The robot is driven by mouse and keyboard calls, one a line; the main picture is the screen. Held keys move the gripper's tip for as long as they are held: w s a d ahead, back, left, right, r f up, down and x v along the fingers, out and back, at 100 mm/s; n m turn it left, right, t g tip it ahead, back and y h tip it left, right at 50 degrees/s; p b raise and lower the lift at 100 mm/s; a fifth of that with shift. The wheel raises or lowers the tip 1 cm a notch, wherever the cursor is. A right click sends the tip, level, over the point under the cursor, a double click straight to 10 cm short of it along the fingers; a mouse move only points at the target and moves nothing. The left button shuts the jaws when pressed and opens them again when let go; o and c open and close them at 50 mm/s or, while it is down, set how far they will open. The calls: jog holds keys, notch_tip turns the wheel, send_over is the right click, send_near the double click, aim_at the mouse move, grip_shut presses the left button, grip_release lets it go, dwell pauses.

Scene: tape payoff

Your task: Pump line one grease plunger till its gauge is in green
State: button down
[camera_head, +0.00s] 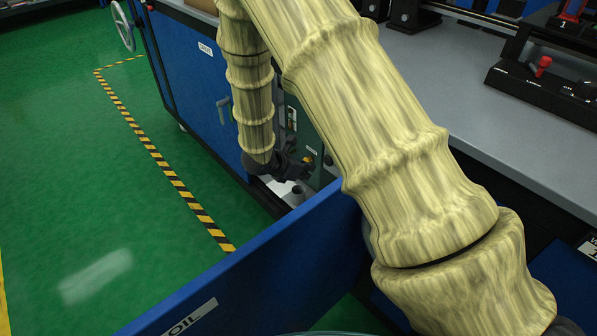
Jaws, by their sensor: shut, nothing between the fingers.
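My gripper (302,168) is low beside the blue cabinet, at the end of my pale yellow arm. It is dark, small in the picture, shut and empty. Just right of its fingers is a small yellow-orange part (308,158) on a dark green panel (300,125). I cannot tell whether the fingers touch it. A light metal piece with a dark round opening (297,190) sits below the gripper. I cannot make out which part is the line one plunger. A narrow gauge-like window (291,116) shows on the panel, but its reading is too small to tell.
A blue panel marked OIL (250,262) stands in front of the gripper area. The blue cabinet (190,75) has a handle and a handwheel (122,26). The grey bench top (440,85) holds a dark control box (540,90). Green floor at left is clear, with striped tape.

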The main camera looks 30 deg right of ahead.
jog(key=d, duration=0.1)
jog(key=w+d+f+b, duration=0.1)
jog(key=d, duration=0.3)
jog(key=shift+w+d+f, duration=0.25)
jog(key=shift+w, duration=0.1)
